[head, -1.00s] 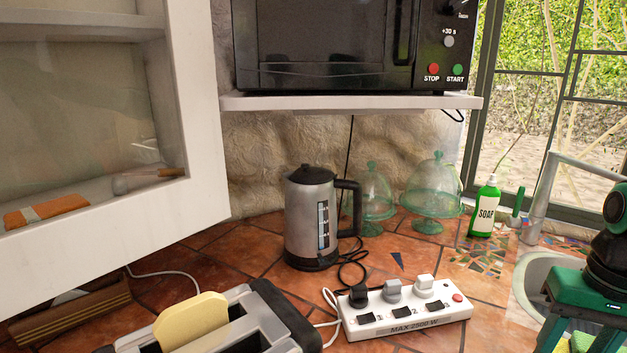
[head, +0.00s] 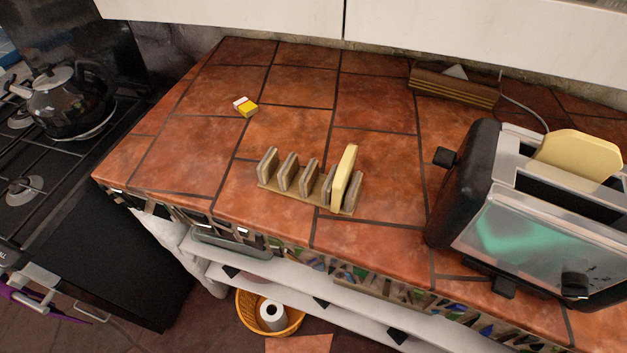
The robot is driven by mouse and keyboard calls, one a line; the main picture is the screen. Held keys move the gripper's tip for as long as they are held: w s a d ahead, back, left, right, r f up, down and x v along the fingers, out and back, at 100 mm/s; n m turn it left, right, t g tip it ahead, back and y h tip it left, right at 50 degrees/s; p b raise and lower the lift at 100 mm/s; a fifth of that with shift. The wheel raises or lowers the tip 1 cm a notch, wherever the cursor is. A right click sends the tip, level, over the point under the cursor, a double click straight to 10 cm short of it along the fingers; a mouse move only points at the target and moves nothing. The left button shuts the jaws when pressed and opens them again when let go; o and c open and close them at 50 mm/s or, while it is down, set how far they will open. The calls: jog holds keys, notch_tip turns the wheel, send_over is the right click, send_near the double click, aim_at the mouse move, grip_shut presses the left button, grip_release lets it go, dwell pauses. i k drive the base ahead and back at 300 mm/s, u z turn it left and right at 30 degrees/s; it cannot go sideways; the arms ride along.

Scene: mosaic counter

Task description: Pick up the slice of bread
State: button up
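A pale yellow slice of bread (head: 344,177) stands upright in a small wooden rack (head: 291,188) near the middle of the tiled counter. Another slice of bread (head: 578,157) sticks up out of the toaster (head: 476,190) at the right. The rack's other slots look empty. My gripper is not in the current head view.
A stove with a dark kettle (head: 68,103) stands at the left. A small yellow and white box (head: 245,106) lies on the counter (head: 285,130). A wooden block (head: 453,86) sits at the back wall under white cabinets. The counter around the rack is clear.

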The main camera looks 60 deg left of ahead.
aim_at(343, 178)
jog(key=u, duration=0.5)
jog(key=k, duration=1.1)
jog(key=u, duration=0.8)
jog(key=i, duration=0.95)
jog(key=u, duration=0.25)
